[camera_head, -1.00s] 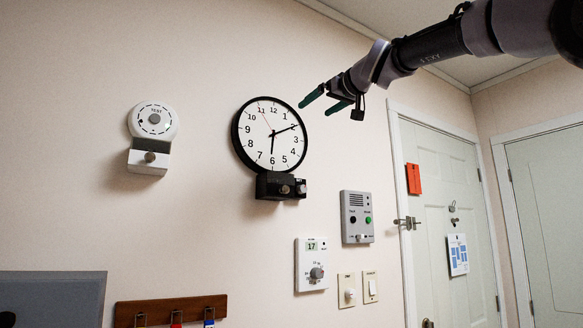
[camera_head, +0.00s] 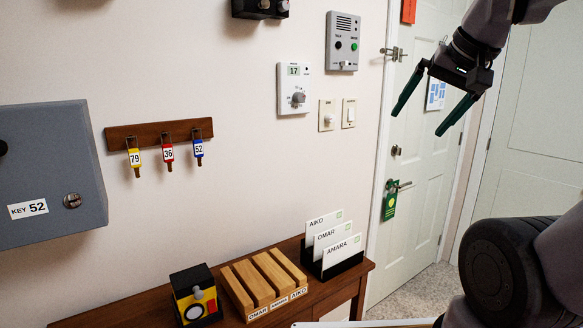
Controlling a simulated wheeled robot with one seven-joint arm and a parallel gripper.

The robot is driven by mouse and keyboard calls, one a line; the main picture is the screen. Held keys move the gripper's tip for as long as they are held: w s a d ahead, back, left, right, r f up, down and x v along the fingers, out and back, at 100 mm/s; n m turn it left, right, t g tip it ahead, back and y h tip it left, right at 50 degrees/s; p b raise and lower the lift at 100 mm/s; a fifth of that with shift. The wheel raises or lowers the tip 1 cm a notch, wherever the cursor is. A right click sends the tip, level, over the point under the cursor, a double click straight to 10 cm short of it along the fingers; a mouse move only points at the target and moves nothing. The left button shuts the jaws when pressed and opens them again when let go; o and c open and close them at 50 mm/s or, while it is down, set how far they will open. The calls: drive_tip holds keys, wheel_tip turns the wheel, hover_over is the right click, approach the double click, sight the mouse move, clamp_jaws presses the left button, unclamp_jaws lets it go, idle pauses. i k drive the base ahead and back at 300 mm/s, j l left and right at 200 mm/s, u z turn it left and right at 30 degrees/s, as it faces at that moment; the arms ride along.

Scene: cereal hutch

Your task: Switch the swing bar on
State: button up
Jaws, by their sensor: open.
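The metal swing bar (camera_head: 394,53) is a small silver fitting at the left edge of the pale green door (camera_head: 398,218), by the frame, high up. The picture is too small to tell its exact position. My gripper (camera_head: 418,122) is in front of the door, below and to the right of the swing bar, and apart from it. Its two dark green fingers are spread and point down to the left, with nothing between them. The door is closed, with a lever handle (camera_head: 399,185) and a lock (camera_head: 395,151) below the swing bar.
A wooden desk (camera_head: 330,291) holds a card rack, a slotted wooden block and a yellow-black box. A key rack (camera_head: 119,131), grey cabinet (camera_head: 40,160), thermostat (camera_head: 293,77), switches and intercom (camera_head: 343,31) are on the wall. A green tag (camera_head: 390,206) hangs from the handle.

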sight(383, 51)
drive_tip(key=i+l+u, duration=0.1)
drive_tip(key=l, duration=0.25)
drive_tip(key=i+l+u, duration=0.1)
drive_tip(key=i+l, duration=0.2)
drive_tip(key=i+l+u, duration=0.15)
drive_tip(key=l, duration=0.3)
drive_tip(key=i+l+u, duration=0.1)
drive_tip(key=l, duration=0.3)
drive_tip(key=i+l+u, duration=0.1)
drive_tip(key=l, duration=0.35)
drive_tip(key=i+l+u, duration=0.1)
drive_tip(key=i+l, duration=0.15)
drive_tip(key=l, duration=0.2)
drive_tip(key=i+l+u, duration=0.1)
drive_tip(key=l, duration=0.3)
